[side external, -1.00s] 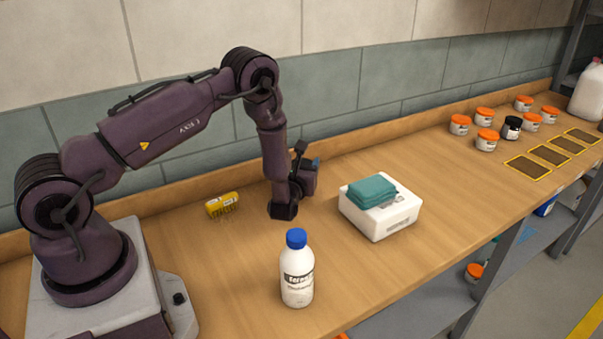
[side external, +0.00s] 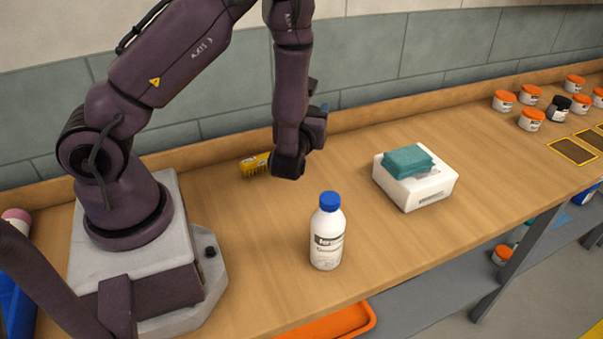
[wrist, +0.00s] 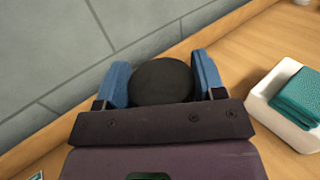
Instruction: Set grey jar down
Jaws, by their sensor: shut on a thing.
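My gripper (wrist: 161,68) shows its two blue fingers in the wrist view, closed on the sides of a dark, round-topped thing, which I take for the grey jar (wrist: 162,84). Only its near-black top shows; its body and base are hidden, so I cannot tell whether it touches the bench. In the side view my gripper (side external: 320,110) is above the rear of the wooden bench (side external: 230,235), and the held jar is hidden behind my wrist.
A white box with folded teal cloths (side external: 408,161) is to the right. A white bottle with a blue cap (side external: 327,235) stands in front. A yellow brush (side external: 253,165) lies left, partly hidden. Several orange-lidded jars (side external: 531,120) and a black jar (side external: 558,108) are far right.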

